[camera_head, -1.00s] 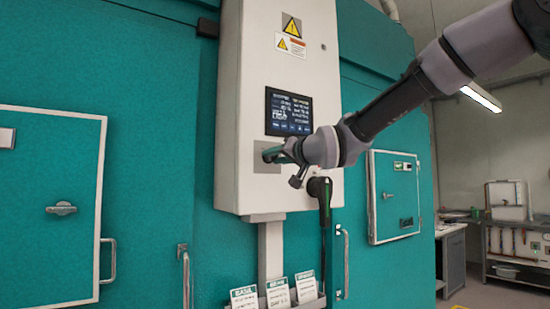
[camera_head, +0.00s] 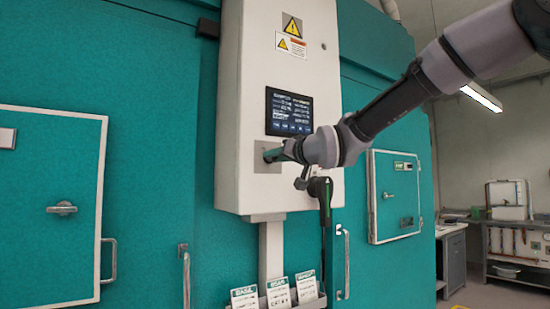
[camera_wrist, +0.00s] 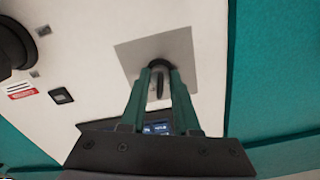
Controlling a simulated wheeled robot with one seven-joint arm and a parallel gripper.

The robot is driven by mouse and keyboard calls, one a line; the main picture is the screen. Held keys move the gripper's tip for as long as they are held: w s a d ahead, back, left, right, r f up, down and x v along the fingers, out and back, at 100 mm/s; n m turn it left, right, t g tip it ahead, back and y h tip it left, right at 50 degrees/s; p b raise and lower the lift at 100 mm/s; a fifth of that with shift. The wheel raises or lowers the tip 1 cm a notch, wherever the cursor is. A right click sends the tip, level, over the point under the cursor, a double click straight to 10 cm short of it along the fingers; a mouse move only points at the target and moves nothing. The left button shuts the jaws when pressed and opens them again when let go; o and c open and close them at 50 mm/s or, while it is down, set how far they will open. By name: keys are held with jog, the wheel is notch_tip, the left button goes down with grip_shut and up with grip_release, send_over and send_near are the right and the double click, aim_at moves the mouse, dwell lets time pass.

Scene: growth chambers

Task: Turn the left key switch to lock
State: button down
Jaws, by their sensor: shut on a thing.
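My gripper (camera_head: 272,155) reaches from the right to the left part of the white control cabinet (camera_head: 235,110), below its screen. In the wrist view, the two green fingers (camera_wrist: 160,72) are shut on the left key switch (camera_wrist: 158,86), a dark key in a round dark collar. The switch sits on a square grey plate (camera_wrist: 185,48), which also shows in the head view (camera_head: 262,168). The fingers hide much of the key, and I cannot read any position marking around it. In the head view my gripper hides the switch itself.
A lit screen (camera_head: 289,112) is above my gripper. A black and green handle (camera_head: 320,188) with a cable hangs below my wrist. A rack of labelled cards (camera_head: 278,293) is lower down. Teal chamber doors with handles (camera_head: 184,275) stand on both sides.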

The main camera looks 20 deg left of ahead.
jog(key=n, duration=0.5)
jog(key=shift+n, duration=2.3)
jog(key=c, duration=1)
grip_release()
jog(key=v, duration=1)
jog(key=shift+s+d, duration=0.25)
jog(key=shift+d, duration=0.05)
